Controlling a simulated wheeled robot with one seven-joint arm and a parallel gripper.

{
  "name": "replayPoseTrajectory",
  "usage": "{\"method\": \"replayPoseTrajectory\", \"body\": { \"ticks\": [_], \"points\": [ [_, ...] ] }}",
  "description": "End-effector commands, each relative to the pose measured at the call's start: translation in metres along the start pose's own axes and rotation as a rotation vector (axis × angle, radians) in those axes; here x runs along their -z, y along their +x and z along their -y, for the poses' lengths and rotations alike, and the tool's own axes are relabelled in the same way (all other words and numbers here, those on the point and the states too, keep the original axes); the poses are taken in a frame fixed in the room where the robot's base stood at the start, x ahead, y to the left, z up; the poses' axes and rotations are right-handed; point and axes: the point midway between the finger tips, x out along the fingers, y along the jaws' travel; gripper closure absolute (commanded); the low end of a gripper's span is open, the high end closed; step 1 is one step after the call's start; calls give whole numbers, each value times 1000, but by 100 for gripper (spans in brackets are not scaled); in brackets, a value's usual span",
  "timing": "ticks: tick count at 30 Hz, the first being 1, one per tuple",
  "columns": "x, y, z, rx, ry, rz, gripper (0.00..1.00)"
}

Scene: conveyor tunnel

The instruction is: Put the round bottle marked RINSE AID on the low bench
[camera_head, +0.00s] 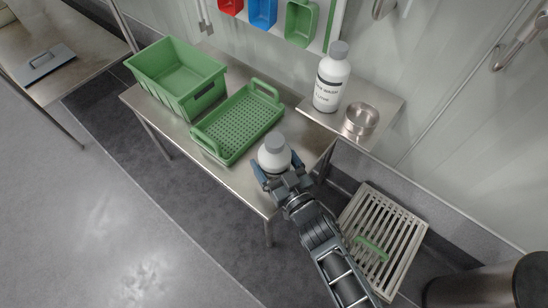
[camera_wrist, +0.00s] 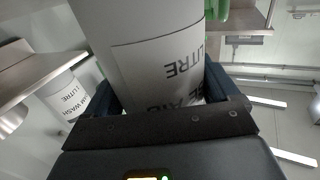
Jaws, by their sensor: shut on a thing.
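The round white bottle (camera_head: 273,157) with a grey cap is upright in my gripper (camera_head: 276,178). In the wrist view the held bottle (camera_wrist: 140,45) fills the top middle, and its upside-down label shows part of "RINSE AID" and "LITRE". My gripper (camera_wrist: 165,105) is shut on its sides. The bottle appears over the front right part of the steel bench (camera_head: 240,178); its base is hidden, so I cannot tell whether it touches. A slatted low platform (camera_head: 405,225) stands near the floor at lower right, with a green-handled thing on it.
A green perforated tray (camera_head: 205,140) and a deep green crate (camera_head: 150,85) occupy the bench. A wash bottle (camera_head: 330,85) and a steel bowl (camera_head: 361,117) stand on the small shelf (camera_head: 390,110). Another table (camera_head: 85,55) is at far left.

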Motion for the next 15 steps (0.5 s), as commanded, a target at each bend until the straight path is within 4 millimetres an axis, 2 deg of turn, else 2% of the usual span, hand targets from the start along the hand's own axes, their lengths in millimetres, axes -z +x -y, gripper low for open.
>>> {"method": "replayPoseTrajectory", "body": {
  "ticks": [1,8,9,12,15],
  "points": [
    [4,2,0,1,0,-8,67],
    [0,1,0,1,0,-7,67],
    [-2,0,0,0,0,1,9],
    [-2,0,0,0,0,1,0],
    [-2,0,0,0,0,1,0]
  ]
}}
